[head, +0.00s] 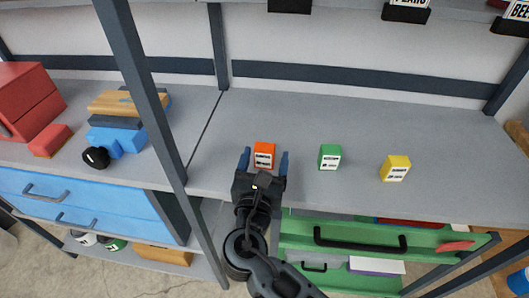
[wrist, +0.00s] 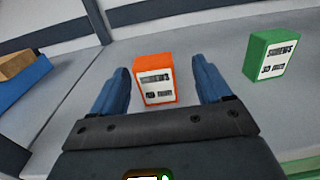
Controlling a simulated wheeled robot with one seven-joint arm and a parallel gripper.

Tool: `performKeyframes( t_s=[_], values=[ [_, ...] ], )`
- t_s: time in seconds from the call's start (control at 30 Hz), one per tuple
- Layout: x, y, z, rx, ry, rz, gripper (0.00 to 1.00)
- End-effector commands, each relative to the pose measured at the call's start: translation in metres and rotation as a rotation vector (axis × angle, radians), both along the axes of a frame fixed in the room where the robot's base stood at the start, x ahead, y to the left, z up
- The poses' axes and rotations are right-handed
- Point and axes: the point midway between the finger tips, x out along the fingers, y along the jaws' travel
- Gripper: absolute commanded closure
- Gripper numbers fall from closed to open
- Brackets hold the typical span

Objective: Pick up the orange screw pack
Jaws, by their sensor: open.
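The orange screw pack (head: 264,155) stands upright on the grey workbench (head: 300,116), near its front edge. My gripper (head: 264,161) is open, with one blue finger on each side of the pack. In the wrist view the orange pack (wrist: 155,80) stands between the two blue fingertips of my gripper (wrist: 160,78), with a visible gap on either side. Its white label faces the camera. Whether the fingers touch the bench cannot be told.
A green screw pack (head: 329,157) and a yellow pack (head: 396,168) stand to the right on the bench. A dark upright post (head: 146,90) rises on the left. A blue tool (head: 118,139) and a red box (head: 28,101) lie beyond it. An open green drawer (head: 360,241) is below.

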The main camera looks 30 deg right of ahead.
Motion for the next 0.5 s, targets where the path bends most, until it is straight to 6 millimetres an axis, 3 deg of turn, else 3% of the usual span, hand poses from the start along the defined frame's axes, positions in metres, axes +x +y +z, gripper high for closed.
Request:
performKeyframes(
  t_s=[0.3,0.5],
  values=[
    [0.037,-0.021,0.002,-0.001,0.000,-0.001,0.22],
    [0.042,-0.025,0.000,-0.001,0.001,0.000,0.22]
  ],
)
